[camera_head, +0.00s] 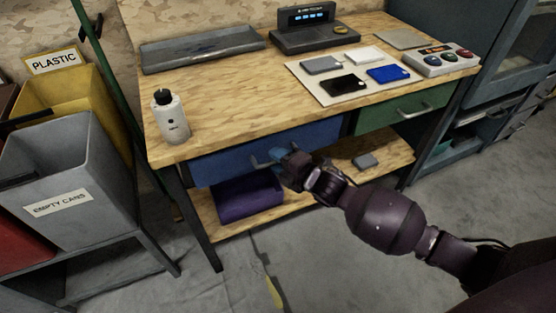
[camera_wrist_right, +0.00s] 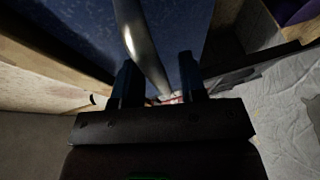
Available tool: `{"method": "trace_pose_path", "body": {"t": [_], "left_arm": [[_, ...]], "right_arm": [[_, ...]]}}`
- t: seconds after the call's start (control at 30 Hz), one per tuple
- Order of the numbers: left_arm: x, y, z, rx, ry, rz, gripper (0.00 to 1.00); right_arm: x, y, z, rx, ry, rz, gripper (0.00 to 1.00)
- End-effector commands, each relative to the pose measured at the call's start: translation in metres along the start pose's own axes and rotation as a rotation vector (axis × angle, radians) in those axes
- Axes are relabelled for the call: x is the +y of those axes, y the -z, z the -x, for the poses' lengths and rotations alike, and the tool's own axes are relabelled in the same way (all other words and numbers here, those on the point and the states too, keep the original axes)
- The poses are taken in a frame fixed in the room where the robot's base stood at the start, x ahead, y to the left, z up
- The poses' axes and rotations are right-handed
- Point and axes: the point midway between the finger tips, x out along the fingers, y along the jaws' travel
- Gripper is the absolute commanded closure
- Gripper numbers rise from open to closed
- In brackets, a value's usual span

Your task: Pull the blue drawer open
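The blue drawer (camera_head: 228,161) sits under the left part of the wooden workbench and its front looks flush with the bench. Its metal handle (camera_head: 262,163) sticks out from the front. My right gripper (camera_head: 277,157) is at the handle, covering its right part. In the right wrist view the curved handle (camera_wrist_right: 138,42) runs down between the two fingers of my right gripper (camera_wrist_right: 158,85), in front of the blue drawer front (camera_wrist_right: 83,30). The fingers stand apart with gaps around the handle. My left gripper is out of view.
A green drawer (camera_head: 395,112) is to the right of the blue one. A purple bin (camera_head: 248,200) stands on the lower shelf (camera_head: 310,202) below. A white bottle (camera_head: 170,117) stands near the bench's left front edge. The floor in front is mostly clear; grey and yellow bins are at left.

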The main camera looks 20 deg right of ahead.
Motion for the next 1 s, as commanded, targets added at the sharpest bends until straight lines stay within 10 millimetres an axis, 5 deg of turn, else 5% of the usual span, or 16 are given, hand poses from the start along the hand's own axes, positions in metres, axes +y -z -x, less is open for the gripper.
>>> {"method": "trace_pose_path", "body": {"t": [0.13,0.4,0.77,1.0], "left_arm": [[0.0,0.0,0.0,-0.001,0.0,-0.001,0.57],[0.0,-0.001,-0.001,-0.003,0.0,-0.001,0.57],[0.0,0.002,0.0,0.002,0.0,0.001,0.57],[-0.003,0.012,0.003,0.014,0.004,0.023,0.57]], "right_arm": [[0.0,0.0,0.0,0.0,0.0,0.0,0.61],[0.0,0.0,0.0,0.0,0.0,0.0,1.0],[0.0,0.001,0.004,-0.001,0.0,0.0,1.0],[0.0,0.013,0.032,-0.001,-0.005,0.002,1.0]]}}
